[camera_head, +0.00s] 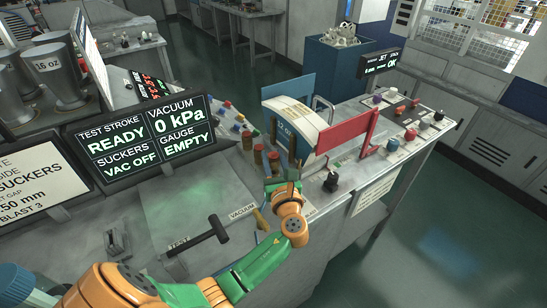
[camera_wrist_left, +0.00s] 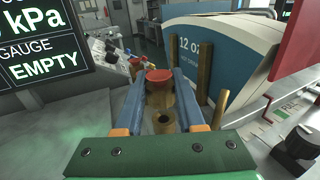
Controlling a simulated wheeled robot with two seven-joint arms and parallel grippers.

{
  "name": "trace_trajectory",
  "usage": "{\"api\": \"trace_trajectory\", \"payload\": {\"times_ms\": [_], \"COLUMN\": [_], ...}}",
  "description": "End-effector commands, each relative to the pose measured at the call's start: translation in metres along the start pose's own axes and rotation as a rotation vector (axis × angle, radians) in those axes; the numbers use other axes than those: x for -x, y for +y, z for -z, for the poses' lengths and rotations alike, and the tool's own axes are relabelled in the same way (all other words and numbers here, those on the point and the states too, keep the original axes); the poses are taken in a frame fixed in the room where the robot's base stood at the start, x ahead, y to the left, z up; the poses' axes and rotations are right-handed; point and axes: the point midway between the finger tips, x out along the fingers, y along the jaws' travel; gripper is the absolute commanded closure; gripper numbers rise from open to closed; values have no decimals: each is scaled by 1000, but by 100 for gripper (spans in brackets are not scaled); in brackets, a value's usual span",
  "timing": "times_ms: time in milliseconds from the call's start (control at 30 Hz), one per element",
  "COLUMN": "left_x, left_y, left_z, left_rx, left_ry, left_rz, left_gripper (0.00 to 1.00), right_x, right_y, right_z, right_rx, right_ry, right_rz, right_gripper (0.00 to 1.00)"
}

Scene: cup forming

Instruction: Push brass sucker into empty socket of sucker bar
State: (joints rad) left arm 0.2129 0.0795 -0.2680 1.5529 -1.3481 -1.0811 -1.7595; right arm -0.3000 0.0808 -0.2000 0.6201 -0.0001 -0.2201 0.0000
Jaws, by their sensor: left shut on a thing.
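My left gripper (camera_head: 282,170) reaches from the lower left to the paper-stack side of the bench. In the left wrist view its two blue fingers (camera_wrist_left: 158,80) are shut on a short brass cylinder with a red top, which I take as the brass sucker (camera_wrist_left: 159,94). Just below it in that view is a brass piece with a dark round hole (camera_wrist_left: 164,121); whether this is the empty socket of the sucker bar I cannot tell. Brass cylinders (camera_head: 257,154) stand left of the fingers in the head view. The fingers partly hide the sucker's contact below. My right gripper is not in view.
A stack of 12 oz blanks (camera_head: 297,122) with upright brass rods (camera_wrist_left: 203,72) stands close right of the fingers. A red plate (camera_head: 346,131) is beyond. A black-handled lever (camera_head: 212,230) and display screens (camera_head: 143,137) are to the left. A black knob (camera_head: 331,182) is at right.

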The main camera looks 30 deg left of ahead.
Motion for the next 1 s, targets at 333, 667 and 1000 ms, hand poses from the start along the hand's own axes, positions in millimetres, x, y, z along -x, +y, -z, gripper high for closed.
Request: {"api": "trace_trajectory", "payload": {"times_ms": [333,667,1000], "left_x": [0,0,0], "left_y": [0,0,0], "left_z": [10,18,27], "left_rx": [0,0,0], "left_ry": [0,0,0], "left_rz": [0,0,0], "left_gripper": [100,100,100], "right_x": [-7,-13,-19], "right_y": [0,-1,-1], "right_z": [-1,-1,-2], "right_rx": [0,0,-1], "right_ry": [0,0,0], "right_rz": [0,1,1], "right_gripper": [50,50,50]}}
